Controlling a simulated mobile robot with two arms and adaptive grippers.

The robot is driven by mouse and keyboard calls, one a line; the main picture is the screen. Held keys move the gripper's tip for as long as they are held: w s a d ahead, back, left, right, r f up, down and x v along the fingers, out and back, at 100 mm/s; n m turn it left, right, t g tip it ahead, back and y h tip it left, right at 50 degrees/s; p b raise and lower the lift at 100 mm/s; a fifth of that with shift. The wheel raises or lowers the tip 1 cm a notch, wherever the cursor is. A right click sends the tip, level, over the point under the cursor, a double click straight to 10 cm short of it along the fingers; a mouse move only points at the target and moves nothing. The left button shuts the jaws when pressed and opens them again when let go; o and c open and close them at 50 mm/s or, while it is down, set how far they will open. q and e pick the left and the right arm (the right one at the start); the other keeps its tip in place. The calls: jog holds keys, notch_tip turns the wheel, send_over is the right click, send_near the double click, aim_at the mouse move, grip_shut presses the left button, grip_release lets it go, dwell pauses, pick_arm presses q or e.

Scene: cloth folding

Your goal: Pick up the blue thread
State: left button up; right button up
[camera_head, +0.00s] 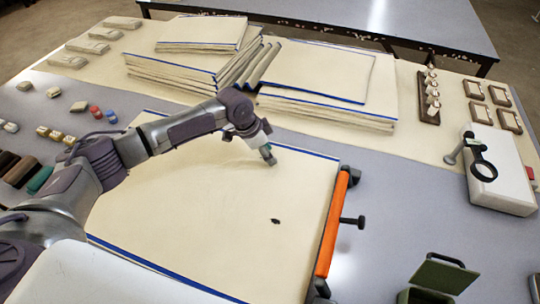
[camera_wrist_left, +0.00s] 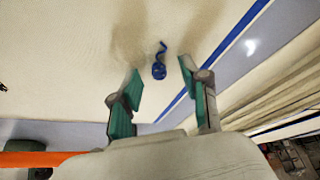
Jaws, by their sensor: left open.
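The blue thread (camera_wrist_left: 159,69) is a small dark-blue bundle with a short loose tail, lying on cream cloth (camera_wrist_left: 60,50) in the left wrist view. My left gripper (camera_wrist_left: 161,76) is open, with its green-padded fingers on either side of the thread in that view. I cannot tell how high the fingertips are above the cloth. In the head view my left gripper (camera_head: 269,157) points down over the far part of the blue-edged cream cloth (camera_head: 215,215). The thread cannot be made out there. My right gripper is not in view.
A small dark mark or scrap (camera_head: 276,221) lies on the cloth. An orange bar (camera_head: 328,235) runs along the cloth's right edge. Folded cloth stacks (camera_head: 325,75) stand behind. Small spools (camera_head: 96,111) are at left; a white box (camera_head: 500,170) and green container (camera_head: 440,280) are at right.

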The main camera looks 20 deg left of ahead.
pick_arm(q)
jog(key=c, duration=0.7)
jog(key=shift+c, duration=0.2)
jog(key=shift+r, duration=0.45)
jog(key=r, duration=0.3)
jog(key=shift+s+d+r, duration=0.2)
jog(key=shift+d+r, duration=0.15)
jog(key=s+d+r+p, duration=0.6)
jog(key=d+r, duration=0.3)
jog(key=r, duration=0.2)
jog(key=shift+r, duration=0.2)
